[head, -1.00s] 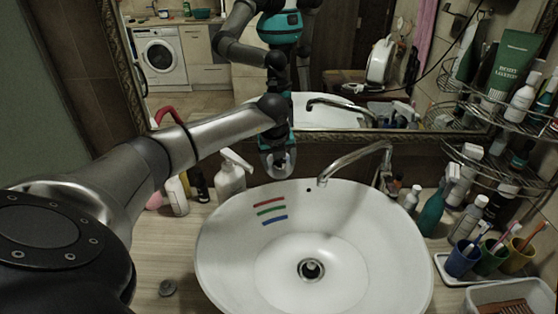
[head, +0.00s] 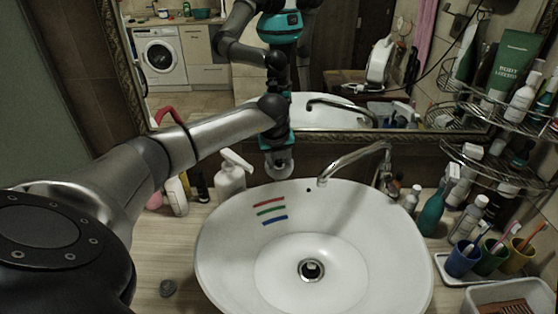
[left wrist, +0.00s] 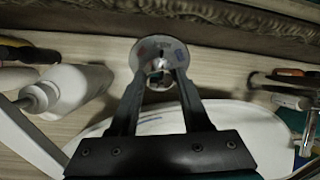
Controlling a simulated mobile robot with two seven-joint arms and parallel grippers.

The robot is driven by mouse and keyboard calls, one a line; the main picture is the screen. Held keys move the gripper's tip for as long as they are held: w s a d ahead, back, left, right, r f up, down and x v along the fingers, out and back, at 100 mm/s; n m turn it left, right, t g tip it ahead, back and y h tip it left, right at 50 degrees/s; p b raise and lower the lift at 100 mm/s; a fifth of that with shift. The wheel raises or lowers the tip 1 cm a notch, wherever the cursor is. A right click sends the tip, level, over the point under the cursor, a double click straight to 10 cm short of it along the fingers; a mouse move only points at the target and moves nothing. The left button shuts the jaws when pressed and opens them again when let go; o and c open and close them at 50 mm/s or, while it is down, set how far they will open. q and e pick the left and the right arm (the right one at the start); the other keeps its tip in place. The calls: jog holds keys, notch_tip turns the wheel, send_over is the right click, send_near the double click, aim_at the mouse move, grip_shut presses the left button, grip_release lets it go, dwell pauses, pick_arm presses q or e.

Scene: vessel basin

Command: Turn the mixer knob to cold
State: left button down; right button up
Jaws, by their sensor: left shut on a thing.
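The mixer knob sits behind the basin's back left rim. In the left wrist view, its pale round disc (left wrist: 147,50) carries a red mark on the left and a blue mark on the right. My left gripper (head: 279,160) reaches down over it, and its two fingers (left wrist: 158,76) are shut on the knob's middle part. In the head view, the pale disc (head: 281,170) shows just below the fingers. The fingers partly hide the knob, so its exact setting is hard to read. My right gripper is not in view.
The white basin (head: 225,250) has red, green and blue stripes inside. A metal spout (head: 350,160) arches over its back rim. A white pump bottle (head: 231,178) stands close left of my gripper. Several bottles and cups crowd the right. A framed mirror is behind.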

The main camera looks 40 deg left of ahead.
pick_arm(q)
jog(key=shift+m, duration=0.3)
jog(key=m+g+y, duration=0.1)
jog(key=m, duration=0.3)
jog(key=shift+w, duration=0.1)
jog(key=m, duration=0.2)
jog(key=m+y, duration=0.1)
jog(key=m, duration=0.2)
jog(key=shift+d+y+b, duration=0.15)
jog(key=shift+y+b, duration=0.15)
jog(key=shift+b, duration=0.1)
jog(key=shift+m, duration=0.3)
jog(key=shift+c, duration=1.8)
grip_release()
jog(key=shift+r, duration=0.1)
jog(key=v, duration=1.5)
jog(key=shift+w+d, duration=0.15)
